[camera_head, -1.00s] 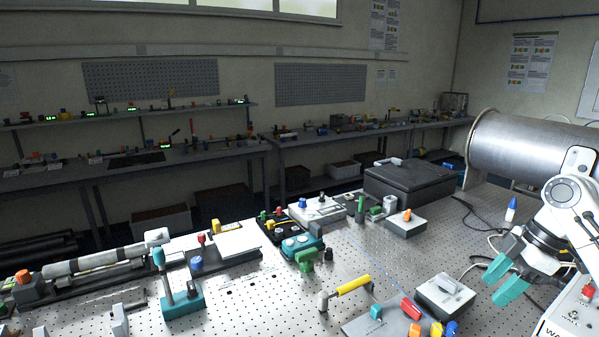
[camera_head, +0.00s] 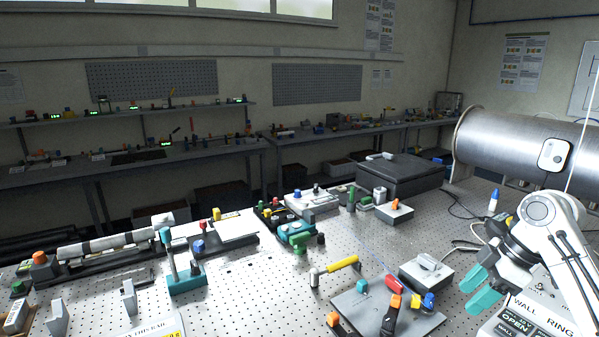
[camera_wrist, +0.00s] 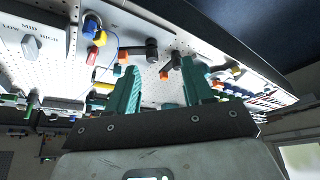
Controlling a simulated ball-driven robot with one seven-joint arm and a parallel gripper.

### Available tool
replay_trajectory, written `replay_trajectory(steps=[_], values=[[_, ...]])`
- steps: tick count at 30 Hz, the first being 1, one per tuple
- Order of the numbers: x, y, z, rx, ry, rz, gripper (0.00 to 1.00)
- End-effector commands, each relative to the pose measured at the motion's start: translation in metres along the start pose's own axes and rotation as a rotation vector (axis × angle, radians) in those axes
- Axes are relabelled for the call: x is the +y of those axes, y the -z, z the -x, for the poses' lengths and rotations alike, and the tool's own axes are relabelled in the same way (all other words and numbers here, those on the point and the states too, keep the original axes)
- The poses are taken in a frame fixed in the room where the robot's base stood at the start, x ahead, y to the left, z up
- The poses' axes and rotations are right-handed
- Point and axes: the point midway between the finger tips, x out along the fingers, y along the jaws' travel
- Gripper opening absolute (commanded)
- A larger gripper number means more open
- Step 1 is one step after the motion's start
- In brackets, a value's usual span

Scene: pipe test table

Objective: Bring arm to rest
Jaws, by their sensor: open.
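My gripper (camera_head: 478,288) is at the right of the head view, with two teal fingers spread apart and nothing between them. It hangs over the perforated table (camera_head: 262,300), to the right of a grey box with a switch plate (camera_head: 427,268). In the wrist view the teal fingers (camera_wrist: 160,85) also stand apart and empty, with the tabletop and its parts beyond them. My white arm comes in from the right edge of the head view.
A large metal pipe (camera_head: 520,145) lies behind my arm. A white "WALL RING" panel (camera_head: 530,318) is just below my gripper. A grey plate (camera_head: 375,315) with coloured blocks and a yellow-handled tool (camera_head: 340,268) lie left of it. A black case (camera_head: 400,175) stands farther back.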

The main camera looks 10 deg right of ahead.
Motion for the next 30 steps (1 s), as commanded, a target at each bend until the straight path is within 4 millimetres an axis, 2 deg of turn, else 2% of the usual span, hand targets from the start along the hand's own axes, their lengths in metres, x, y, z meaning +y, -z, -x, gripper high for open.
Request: replay_trajectory(steps=[1,8,11,17,21,23,27,30], values=[[-0.004,0.004,-0.013,0.011,0.002,-0.007,0.51],[-0.022,0.025,-0.069,0.057,-0.009,-0.082,0.51],[-0.037,0.035,-0.102,0.079,-0.011,-0.136,0.51],[-0.091,0.044,-0.189,0.113,-0.014,-0.326,0.51],[-0.140,0.033,-0.242,0.099,-0.019,-0.487,0.51],[-0.163,0.024,-0.262,0.082,-0.025,-0.556,0.51],[-0.218,-0.009,-0.300,0.015,-0.051,-0.719,0.51],[-0.259,-0.042,-0.317,-0.053,-0.086,-0.829,0.51]])
